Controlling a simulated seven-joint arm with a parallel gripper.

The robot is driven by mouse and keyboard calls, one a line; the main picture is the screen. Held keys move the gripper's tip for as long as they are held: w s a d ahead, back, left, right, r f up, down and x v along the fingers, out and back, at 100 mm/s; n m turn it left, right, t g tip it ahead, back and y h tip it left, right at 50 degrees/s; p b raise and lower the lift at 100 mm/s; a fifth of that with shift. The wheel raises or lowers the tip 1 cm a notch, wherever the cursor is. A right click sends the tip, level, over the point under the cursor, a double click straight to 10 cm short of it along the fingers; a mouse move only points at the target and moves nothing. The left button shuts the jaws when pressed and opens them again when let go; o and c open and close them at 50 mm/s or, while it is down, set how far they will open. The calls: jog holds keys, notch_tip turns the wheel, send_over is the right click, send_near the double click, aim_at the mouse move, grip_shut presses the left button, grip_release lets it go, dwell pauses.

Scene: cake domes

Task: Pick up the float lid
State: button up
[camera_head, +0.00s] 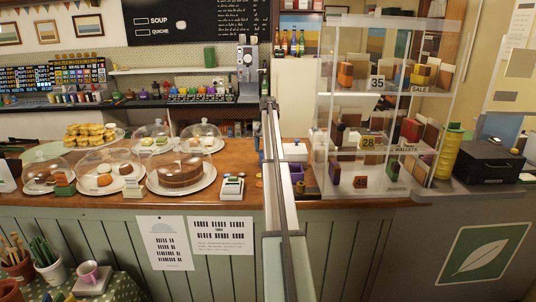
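Several clear cake domes stand on the wooden counter at left. A large dome (181,157) covers a dark round cake (180,175). A dome (108,158) to its left covers small cakes, and another dome (47,163) stands at the far left. Two domes, one at back centre (153,129) and one at back right (203,128), stand behind them. I cannot tell which one is the float lid.
Yellow pastries lie uncovered on a plate (68,142). A clear display case (385,100) stands right of the bar, beside a black printer (490,160).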

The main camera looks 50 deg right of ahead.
jog(key=c, duration=0.7)
jog(key=shift+r, duration=0.15)
